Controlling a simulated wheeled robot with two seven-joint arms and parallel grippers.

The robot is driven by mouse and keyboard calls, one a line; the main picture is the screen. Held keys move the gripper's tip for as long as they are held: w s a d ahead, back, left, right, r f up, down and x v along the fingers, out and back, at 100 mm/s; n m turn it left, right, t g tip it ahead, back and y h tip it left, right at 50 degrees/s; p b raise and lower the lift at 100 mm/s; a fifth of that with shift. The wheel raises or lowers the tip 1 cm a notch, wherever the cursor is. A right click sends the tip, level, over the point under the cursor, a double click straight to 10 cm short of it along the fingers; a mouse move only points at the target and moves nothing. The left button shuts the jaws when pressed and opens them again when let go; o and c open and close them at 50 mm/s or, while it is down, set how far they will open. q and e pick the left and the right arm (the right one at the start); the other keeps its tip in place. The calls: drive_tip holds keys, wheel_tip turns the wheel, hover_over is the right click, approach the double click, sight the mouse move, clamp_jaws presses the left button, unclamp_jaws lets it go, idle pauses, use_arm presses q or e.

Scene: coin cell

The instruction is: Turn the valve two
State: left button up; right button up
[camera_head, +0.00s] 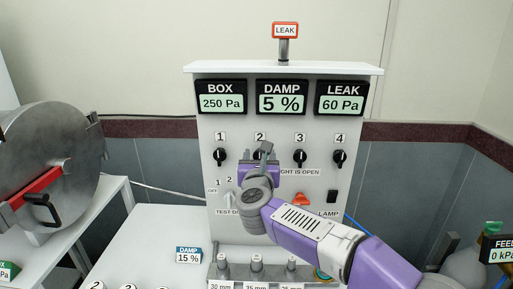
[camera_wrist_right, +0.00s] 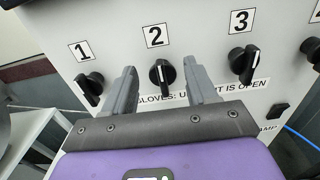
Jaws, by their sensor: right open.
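Valve two is a black knob (camera_wrist_right: 162,73) with a white pointer mark, below the label 2 (camera_wrist_right: 155,36) on a white panel. Its mark looks roughly upright in the wrist view. My right gripper (camera_wrist_right: 160,67) is open, with one grey finger on each side of the knob; I cannot tell whether either touches it. In the head view my right gripper (camera_head: 263,154) is in front of the panel and largely hides this knob. My left gripper is not in view.
Beside it are knob 1 (camera_head: 220,157), knob 3 (camera_head: 300,158) and knob 4 (camera_head: 340,157). Displays read BOX 250 Pa (camera_head: 221,98), DAMP 5 % (camera_head: 282,98) and LEAK 60 Pa (camera_head: 341,98). A switch (camera_head: 229,199) sits lower left. A round metal chamber (camera_head: 55,150) stands left.

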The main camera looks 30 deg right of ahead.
drive_tip(key=shift+x, duration=2.3)
drive_tip(key=shift+a, duration=0.1)
drive_tip(key=shift+c, duration=0.4)
drive_tip(key=c, duration=1)
drive_tip(key=shift+f, duration=0.15)
